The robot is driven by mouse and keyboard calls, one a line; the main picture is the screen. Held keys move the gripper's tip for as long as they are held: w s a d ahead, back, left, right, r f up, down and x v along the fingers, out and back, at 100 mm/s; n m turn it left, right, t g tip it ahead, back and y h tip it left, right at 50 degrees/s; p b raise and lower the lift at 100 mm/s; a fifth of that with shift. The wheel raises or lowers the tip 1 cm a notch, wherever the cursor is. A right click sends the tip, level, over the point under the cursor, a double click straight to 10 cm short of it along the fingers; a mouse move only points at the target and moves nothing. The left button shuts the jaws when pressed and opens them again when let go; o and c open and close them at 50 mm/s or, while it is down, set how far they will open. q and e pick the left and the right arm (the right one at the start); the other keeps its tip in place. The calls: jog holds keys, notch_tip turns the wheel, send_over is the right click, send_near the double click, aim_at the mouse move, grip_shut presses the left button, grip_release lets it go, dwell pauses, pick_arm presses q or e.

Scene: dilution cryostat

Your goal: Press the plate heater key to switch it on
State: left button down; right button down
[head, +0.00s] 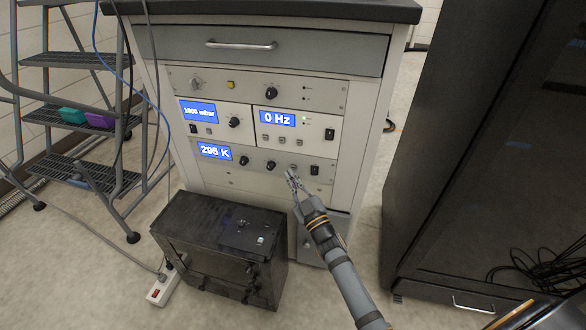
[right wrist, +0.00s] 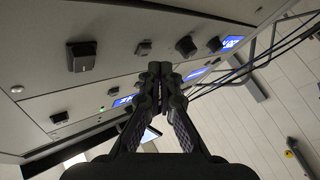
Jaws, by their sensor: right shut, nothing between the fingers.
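The temperature panel with the blue "295 K" display (head: 215,151) is the lowest instrument in the rack. It has two black knobs (head: 270,165), a small key (head: 293,167) and a black rocker switch (head: 314,170). My right gripper (head: 291,174) is shut and empty, its tips at the panel face just below the small key. In the right wrist view, the fingertips (right wrist: 154,70) lie between the rocker switch (right wrist: 82,55) and the knobs (right wrist: 186,46). My left gripper is not in view.
Above are the "0 Hz" unit (head: 277,119) and the pressure display (head: 198,112). A black box (head: 210,260) stands on the floor in front of the rack, beside a power strip (head: 165,285). A dark cabinet (head: 480,150) stands at right, a step ladder (head: 80,110) at left.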

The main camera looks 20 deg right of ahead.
jog(key=shift+w+d, duration=0.1)
jog(key=shift+w, duration=0.05)
dwell(0.4)
jog(key=shift+w+d, duration=0.15)
jog(key=shift+w, duration=0.05)
jog(key=shift+w+d, duration=0.25)
jog(key=shift+w, duration=0.1)
dwell(0.7)
jog(key=shift+s+a, duration=0.1)
jog(key=shift+s+a+p, duration=0.4)
jog(key=shift+s, duration=0.2)
jog(key=s+a, duration=0.1)
jog(key=s+a+p, duration=0.1)
jog(key=s+p, duration=0.1)
jog(key=s, duration=0.1)
jog(key=shift+s+a, duration=0.1)
jog(key=shift+a, duration=0.3)
